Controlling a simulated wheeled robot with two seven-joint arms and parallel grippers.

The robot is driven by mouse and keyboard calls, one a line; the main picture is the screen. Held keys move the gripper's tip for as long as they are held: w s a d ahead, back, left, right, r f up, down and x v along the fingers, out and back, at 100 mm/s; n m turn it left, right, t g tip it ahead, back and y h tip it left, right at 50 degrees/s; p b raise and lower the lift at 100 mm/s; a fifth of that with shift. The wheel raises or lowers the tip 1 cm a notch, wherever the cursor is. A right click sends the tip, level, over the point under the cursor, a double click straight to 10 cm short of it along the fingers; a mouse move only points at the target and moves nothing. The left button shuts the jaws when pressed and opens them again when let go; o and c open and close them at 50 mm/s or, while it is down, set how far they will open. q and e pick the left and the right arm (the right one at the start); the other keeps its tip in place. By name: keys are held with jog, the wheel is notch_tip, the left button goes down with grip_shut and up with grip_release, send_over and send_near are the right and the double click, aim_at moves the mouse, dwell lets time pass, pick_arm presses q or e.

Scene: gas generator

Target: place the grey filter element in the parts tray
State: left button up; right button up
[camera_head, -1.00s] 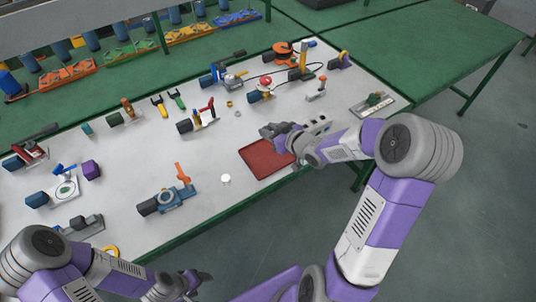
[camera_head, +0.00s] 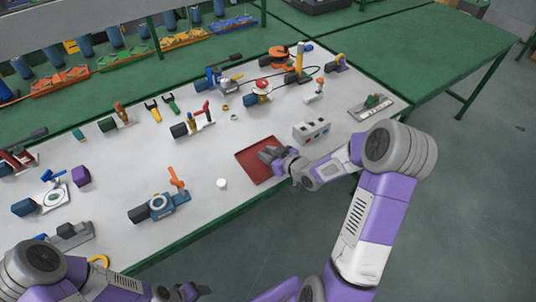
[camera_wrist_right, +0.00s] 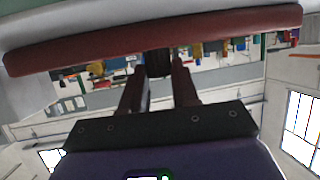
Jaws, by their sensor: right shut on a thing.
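The red parts tray (camera_head: 249,166) lies flat near the table's front edge. My right gripper (camera_head: 270,154) is over it and hides its right part. In the right wrist view the gripper (camera_wrist_right: 158,82) is shut on a dark grey cylindrical piece (camera_wrist_right: 158,62), which looks like the filter element. The tray's red edge (camera_wrist_right: 90,52) spans the top of that view, close to the piece. I cannot tell whether the piece touches the tray. My left gripper (camera_head: 190,291) is at the bottom of the head view, dark and partly hidden, its jaws unclear.
A grey-white box with sockets (camera_head: 311,131) stands right of the tray. A small white cylinder (camera_head: 222,184) stands left of it, and a blue valve with an orange handle (camera_head: 160,205) further left. Several tools and fittings stand behind.

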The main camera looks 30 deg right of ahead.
jog(key=shift+f, duration=0.1)
jog(key=shift+f, duration=0.15)
jog(key=o, duration=1)
jog(key=shift+r, duration=0.2)
jog(key=shift+s+r, duration=0.2)
jog(key=shift+r, duration=0.05)
jog(key=p+v, duration=0.3)
jog(key=v, duration=0.8)
jog(key=shift+s+d, duration=0.15)
jog(key=shift+s, duration=0.1)
